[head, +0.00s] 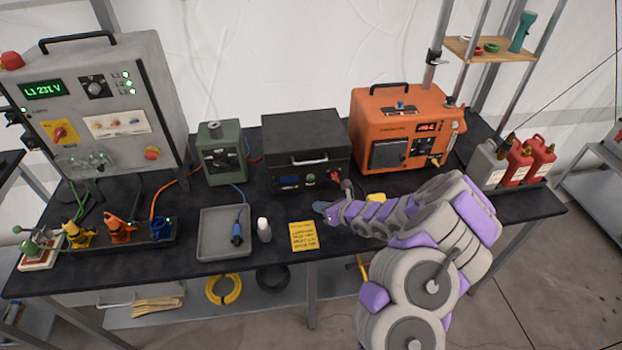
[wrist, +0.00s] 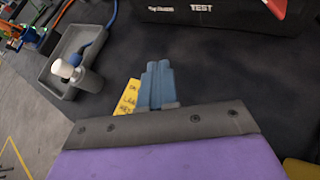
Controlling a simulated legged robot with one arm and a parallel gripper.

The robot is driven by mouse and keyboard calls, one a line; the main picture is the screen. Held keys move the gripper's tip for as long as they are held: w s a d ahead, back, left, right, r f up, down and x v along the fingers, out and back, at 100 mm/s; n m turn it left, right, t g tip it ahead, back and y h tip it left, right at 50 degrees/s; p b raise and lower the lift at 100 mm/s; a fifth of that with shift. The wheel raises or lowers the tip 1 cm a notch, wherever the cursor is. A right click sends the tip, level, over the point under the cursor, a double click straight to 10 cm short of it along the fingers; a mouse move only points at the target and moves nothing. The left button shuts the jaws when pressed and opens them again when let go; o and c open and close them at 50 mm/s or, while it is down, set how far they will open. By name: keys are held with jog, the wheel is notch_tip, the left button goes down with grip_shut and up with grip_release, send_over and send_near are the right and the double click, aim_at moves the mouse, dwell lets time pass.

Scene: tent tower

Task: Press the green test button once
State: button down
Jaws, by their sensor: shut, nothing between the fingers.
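The black box (head: 308,140) stands at the back middle of the bench. Its front panel carries a small green button (head: 310,179), between a blue part at left and a red part at right. In the wrist view the panel's lower edge shows a white TEST label (wrist: 201,8) at the top; the green button is out of that view. My gripper (head: 320,207) is shut and empty, in front of and below the panel, apart from it. Its blue fingers also show in the wrist view (wrist: 158,75), pointing toward the panel.
Bare bench lies before the panel.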

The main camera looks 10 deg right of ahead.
aim_at(311, 178)
jog(key=shift+w, duration=0.1)
jog(key=shift+w+d+f, duration=0.1)
jog(key=shift+w, duration=0.4)
jog(key=shift+w+p, duration=1.2)
jog(key=shift+w, duration=2.65)
jog(key=shift+w, duration=0.35)
